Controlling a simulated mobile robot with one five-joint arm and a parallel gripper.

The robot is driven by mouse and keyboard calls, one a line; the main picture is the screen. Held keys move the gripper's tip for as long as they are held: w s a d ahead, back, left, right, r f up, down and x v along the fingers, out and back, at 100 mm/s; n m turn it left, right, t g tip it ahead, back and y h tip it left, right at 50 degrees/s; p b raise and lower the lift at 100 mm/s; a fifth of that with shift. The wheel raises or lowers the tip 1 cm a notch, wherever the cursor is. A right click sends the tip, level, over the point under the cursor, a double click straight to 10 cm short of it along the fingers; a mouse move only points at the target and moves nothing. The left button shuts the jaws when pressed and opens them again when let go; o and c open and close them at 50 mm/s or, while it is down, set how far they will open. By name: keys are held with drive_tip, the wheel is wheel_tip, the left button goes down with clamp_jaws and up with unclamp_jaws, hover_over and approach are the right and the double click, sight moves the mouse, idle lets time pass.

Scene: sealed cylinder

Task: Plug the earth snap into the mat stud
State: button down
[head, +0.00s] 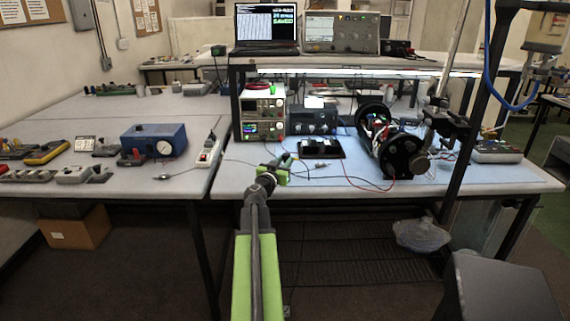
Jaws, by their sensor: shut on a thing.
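My gripper (283,168) is at the end of my green arm, over the front left part of the right bench. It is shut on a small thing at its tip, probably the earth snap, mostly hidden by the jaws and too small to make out. A thin dark cord runs right from near the gripper across the bench. The pale blue mat (460,182) covers the bench top. I cannot pick out the mat stud for certain. A small metallic piece (321,165) with a lead lies on the mat to the right of my gripper.
A large black-flanged cylinder assembly (402,155) stands right of centre, with a red wire in front. A black tray (320,148) and stacked power supplies (263,115) are behind my gripper. A white power strip (208,152) lies at the left. A dark post rises at the right.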

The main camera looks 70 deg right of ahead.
drive_tip(key=shift+f, duration=0.15)
wheel_tip(320, 180, down, 6)
drive_tip(key=b, duration=0.5)
drive_tip(key=shift+b, duration=0.4)
drive_tip(key=shift+r, duration=0.2)
idle(1.1)
drive_tip(key=shift+f+b, duration=0.6)
drive_tip(key=c, duration=1.1)
unclamp_jaws()
